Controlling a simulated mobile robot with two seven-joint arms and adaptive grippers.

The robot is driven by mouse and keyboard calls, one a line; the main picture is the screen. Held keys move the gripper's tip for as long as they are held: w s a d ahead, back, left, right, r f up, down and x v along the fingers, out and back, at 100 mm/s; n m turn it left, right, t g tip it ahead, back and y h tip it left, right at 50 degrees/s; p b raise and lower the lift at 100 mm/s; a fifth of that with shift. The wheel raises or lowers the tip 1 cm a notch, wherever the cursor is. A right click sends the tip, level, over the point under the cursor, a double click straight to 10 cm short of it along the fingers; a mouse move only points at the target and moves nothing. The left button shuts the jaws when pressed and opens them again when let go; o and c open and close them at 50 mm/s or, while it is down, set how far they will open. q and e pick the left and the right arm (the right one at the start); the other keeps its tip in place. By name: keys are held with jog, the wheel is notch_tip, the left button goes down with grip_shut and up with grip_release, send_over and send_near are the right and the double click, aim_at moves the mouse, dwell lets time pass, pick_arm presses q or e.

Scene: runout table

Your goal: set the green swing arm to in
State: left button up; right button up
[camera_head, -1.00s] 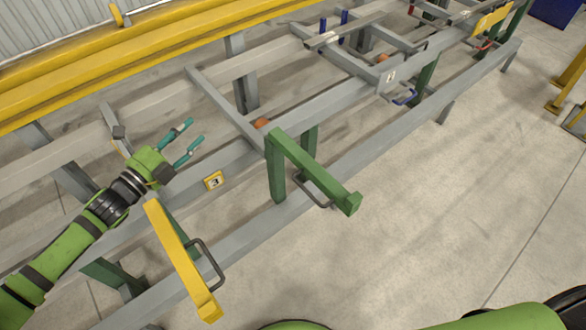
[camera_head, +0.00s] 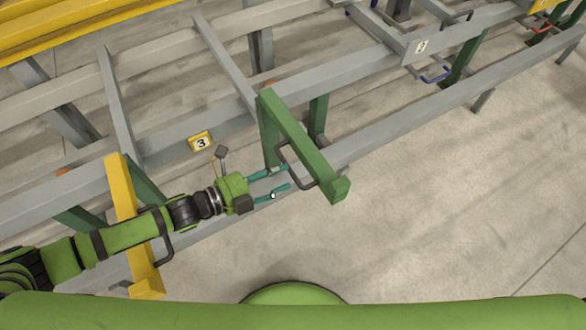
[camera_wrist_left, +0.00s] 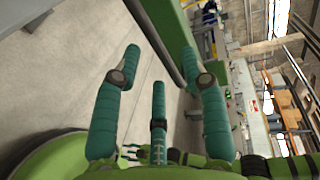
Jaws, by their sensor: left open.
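The green swing arm (camera_head: 300,140) sticks out from the frame toward the floor side in the head view, with a dark bar handle (camera_head: 283,152) on its left side. My left gripper (camera_head: 287,178) is open, just left of the swing arm, with its teal fingertips close to the handle. I cannot tell whether they touch it. In the left wrist view, the open fingers of the left gripper (camera_wrist_left: 165,68) point at the green swing arm (camera_wrist_left: 172,25).
A yellow swing arm (camera_head: 122,185) lies behind my left arm, with its own dark handle. Grey rails (camera_head: 380,122) run along the table, and a yellow plate marked 3 (camera_head: 200,142) sits on one. The concrete floor (camera_head: 450,200) to the right is clear.

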aim_at(290, 169)
pick_arm(q)
jog(key=x, duration=0.4)
grip_shut()
pick_arm(e)
jog(key=shift+w+d+r, duration=0.1)
jog(key=shift+w+d, duration=0.35)
jog(key=shift+d, duration=0.4)
pick_arm(q)
jog(key=shift+w, duration=0.1)
